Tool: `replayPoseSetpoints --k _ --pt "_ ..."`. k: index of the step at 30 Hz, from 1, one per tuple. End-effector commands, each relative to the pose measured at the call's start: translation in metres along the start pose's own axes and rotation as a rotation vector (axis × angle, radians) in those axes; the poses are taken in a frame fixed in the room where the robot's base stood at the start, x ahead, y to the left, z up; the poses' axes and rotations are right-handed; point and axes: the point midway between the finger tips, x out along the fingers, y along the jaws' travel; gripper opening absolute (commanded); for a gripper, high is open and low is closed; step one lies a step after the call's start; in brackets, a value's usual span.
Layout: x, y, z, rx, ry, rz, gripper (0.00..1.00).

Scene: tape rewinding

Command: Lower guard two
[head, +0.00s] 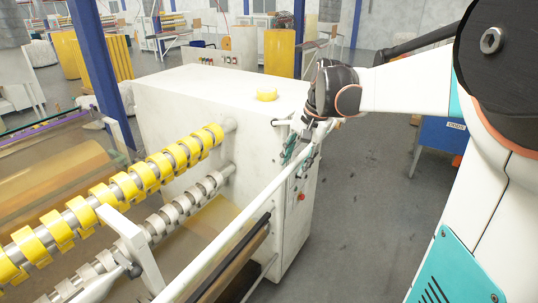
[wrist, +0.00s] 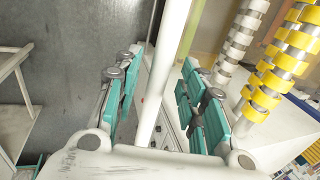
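A long white bar, which looks like the guard (head: 240,213), runs from the bottom of the head view up to the white machine cabinet's right side. My gripper (head: 297,157) is at the bar's far end, pointing down, beside the cabinet. In the wrist view the bar (wrist: 171,45) passes between the two teal-padded fingers of my gripper (wrist: 158,92). The fingers are wide apart, with a gap visible on each side of the bar. I cannot tell which guard carries the number two.
The white cabinet (head: 205,100) has a yellow button (head: 266,94) on top. Rollers with yellow rings (head: 130,186) and grey rings (head: 165,224) lie left of the bar. Grey floor (head: 375,215) is clear to the right. A blue post (head: 98,70) stands behind.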

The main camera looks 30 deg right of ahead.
Motion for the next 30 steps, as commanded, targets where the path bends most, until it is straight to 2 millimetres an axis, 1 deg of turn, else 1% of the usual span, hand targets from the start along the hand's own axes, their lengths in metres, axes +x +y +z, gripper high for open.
replayPoseSetpoints --k 8,9,11,12,13,19,23,26,30 --pt "0.001 0.000 0.000 0.000 0.000 0.000 0.38" --pt "0.001 0.000 0.000 0.000 0.000 0.000 0.29" --pt "0.001 0.000 0.000 0.000 0.000 0.000 0.15" --pt "0.001 0.000 0.000 0.000 0.000 0.000 0.06" --pt "0.001 0.000 0.000 0.000 0.000 0.000 0.00" --pt "0.001 0.001 0.000 0.000 0.000 -0.001 0.00" --pt "0.005 0.003 0.000 0.001 0.001 -0.012 0.00" --pt "0.012 0.007 0.000 0.001 0.001 -0.035 0.00" --pt "0.030 0.017 -0.001 0.003 0.002 -0.091 0.00"
